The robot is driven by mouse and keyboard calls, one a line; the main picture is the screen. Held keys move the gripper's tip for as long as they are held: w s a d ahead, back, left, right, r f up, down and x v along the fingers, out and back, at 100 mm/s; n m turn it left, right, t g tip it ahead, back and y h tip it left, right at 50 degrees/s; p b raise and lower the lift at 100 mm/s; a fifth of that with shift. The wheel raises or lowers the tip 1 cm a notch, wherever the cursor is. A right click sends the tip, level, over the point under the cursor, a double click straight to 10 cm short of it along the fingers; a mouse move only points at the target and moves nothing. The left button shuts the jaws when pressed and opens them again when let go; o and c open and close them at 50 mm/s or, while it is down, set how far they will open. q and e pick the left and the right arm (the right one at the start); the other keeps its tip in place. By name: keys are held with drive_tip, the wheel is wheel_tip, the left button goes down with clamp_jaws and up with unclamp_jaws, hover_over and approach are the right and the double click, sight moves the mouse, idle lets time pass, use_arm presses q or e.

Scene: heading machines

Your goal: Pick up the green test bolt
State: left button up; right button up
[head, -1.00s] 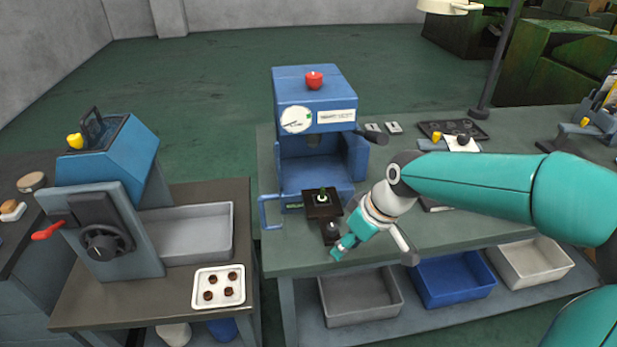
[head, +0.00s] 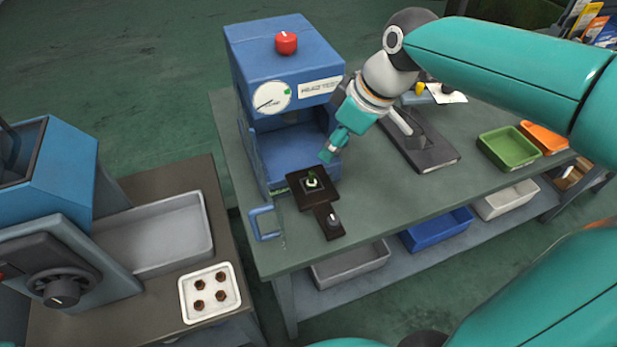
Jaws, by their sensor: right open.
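The green test bolt (head: 311,179) stands upright in a dark square block (head: 305,198) in front of the blue machine (head: 290,90). It is small in the head view. My right gripper (head: 327,156) is open and empty, seen from the side. Its fingertips point down and to the left, a little above and to the right of the bolt, apart from it. My left gripper is not in view.
A black case (head: 424,148), a green tray (head: 509,147) and an orange tray (head: 544,137) lie to the right. The bench (head: 400,205) front is clear.

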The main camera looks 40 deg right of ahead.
hover_over(312, 172)
drive_tip(key=s+d, duration=0.1)
drive_tip(key=s, duration=0.1)
wheel_tip(312, 172, down, 5)
drive_tip(key=shift+w+d+r, duration=0.1)
drive_tip(key=shift+d, duration=0.05)
drive_tip(key=shift+p+x, duration=0.6)
drive_tip(key=shift+x, duration=2.6)
drive_tip(key=shift+c, duration=0.3)
clamp_jaws()
